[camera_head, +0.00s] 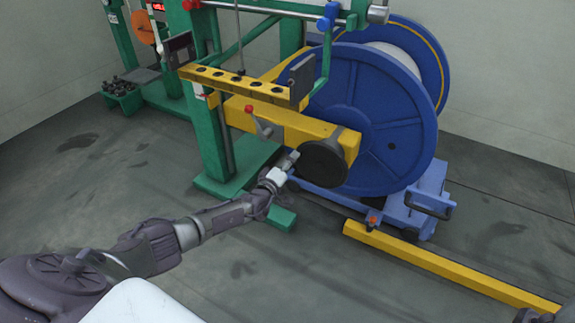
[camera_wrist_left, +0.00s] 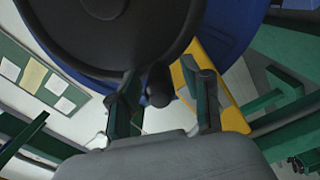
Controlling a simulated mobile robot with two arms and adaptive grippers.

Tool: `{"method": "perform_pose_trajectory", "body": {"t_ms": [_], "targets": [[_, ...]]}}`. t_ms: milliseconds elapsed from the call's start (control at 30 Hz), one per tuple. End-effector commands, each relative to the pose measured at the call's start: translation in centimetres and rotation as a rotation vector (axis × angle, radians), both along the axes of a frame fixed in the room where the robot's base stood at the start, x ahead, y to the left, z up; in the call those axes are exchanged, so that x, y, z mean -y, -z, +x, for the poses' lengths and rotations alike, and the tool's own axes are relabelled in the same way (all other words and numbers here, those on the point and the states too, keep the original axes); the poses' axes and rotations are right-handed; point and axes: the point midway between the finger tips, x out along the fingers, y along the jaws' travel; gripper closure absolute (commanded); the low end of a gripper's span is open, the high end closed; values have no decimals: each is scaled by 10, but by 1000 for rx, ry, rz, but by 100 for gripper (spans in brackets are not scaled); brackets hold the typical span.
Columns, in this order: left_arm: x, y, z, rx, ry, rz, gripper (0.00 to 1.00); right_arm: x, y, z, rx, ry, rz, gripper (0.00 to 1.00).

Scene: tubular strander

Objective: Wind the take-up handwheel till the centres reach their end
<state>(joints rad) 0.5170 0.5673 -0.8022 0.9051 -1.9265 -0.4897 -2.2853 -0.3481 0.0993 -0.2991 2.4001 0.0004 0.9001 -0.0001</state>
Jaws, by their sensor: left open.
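The take-up handwheel (camera_head: 326,166) is a black disc on the front end of a yellow beam, before the big blue reel. In the left wrist view the handwheel (camera_wrist_left: 100,30) fills the upper left, and its dark handle (camera_wrist_left: 160,86) sticks out toward the camera. My left gripper (camera_head: 290,162) is at the left edge of the handwheel. In the wrist view my left gripper (camera_wrist_left: 166,95) is open, with the handle between its two fingers and gaps showing on both sides. The centres are hidden behind the reel and beam.
The blue reel (camera_head: 372,118) stands on a blue base. The yellow beam (camera_head: 285,125) carries a red-knobbed lever (camera_head: 262,127). A yellow floor rail (camera_head: 440,262) runs to the lower right. Green frame feet (camera_head: 235,185) stand beyond my left arm. The floor at left is clear.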

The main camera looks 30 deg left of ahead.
Motion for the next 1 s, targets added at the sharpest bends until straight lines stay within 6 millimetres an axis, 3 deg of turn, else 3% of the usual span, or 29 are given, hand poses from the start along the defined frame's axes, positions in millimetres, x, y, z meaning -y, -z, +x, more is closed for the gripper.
{"method": "perform_pose_trajectory", "body": {"t_ms": [167, 600, 800, 1000], "targets": [[0, 3, -16, -4, 1, -2, 51, 0, 0, 0, 0, 0, 0, 47], [-1, 1, -102, -2, 0, 1, 51, 0, 1, 0, -2, -1, 0, 47], [-1, 0, -118, 0, -1, 1, 51, 0, 1, 0, -2, -1, 0, 47], [-1, 0, -120, 0, -1, 1, 51, 0, 1, 0, -3, -1, -1, 47]]}}
